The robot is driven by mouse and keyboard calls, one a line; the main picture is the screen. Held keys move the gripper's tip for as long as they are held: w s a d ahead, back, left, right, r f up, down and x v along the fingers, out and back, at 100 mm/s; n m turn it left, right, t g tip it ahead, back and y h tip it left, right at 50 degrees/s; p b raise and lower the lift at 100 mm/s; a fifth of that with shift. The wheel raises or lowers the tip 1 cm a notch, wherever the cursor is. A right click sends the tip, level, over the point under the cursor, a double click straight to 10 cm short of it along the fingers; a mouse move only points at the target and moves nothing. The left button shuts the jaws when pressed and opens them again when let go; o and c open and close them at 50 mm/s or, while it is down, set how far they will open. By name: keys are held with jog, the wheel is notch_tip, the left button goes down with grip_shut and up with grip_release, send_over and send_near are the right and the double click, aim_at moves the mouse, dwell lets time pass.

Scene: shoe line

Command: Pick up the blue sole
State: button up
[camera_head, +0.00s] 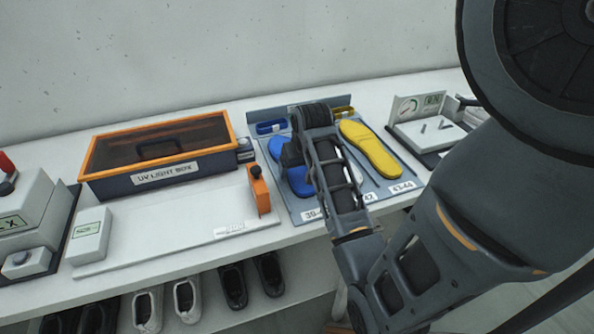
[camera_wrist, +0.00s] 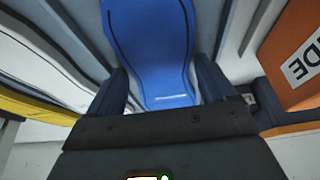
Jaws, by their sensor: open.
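The blue sole (camera_head: 276,147) lies in the left slot of the grey sole tray (camera_head: 300,215), partly hidden behind my gripper in the head view. In the wrist view the blue sole (camera_wrist: 152,45) fills the upper middle, with its near end between my two fingers. My gripper (camera_wrist: 165,88) is open, one finger on each side of the sole. I cannot tell whether the fingers touch it. In the head view the fingertips are mostly hidden by my own arm.
A yellow sole (camera_head: 370,148) lies in the tray's right slot, and a pale sole (camera_wrist: 48,70) lies between. An orange block (camera_head: 259,190) stands just left of the tray. A UV light box (camera_head: 160,183) stands further left. Shoes (camera_head: 187,300) sit on a shelf below.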

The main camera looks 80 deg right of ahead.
aim_at(298, 171)
jog(key=c, duration=1)
jog(key=shift+r, duration=0.1)
jog(key=shift+r, duration=0.5)
notch_tip(298, 171, up, 3)
jog(key=shift+f+b, duration=0.15)
jog(key=shift+b, duration=0.15)
jog(key=s+a+r, duration=0.4)
jog(key=s+r, duration=0.2)
jog(key=s, duration=0.4)
jog(key=shift+r, duration=0.35)
jog(key=shift+s+a+r, duration=0.25)
jog(key=shift+s, duration=0.15)
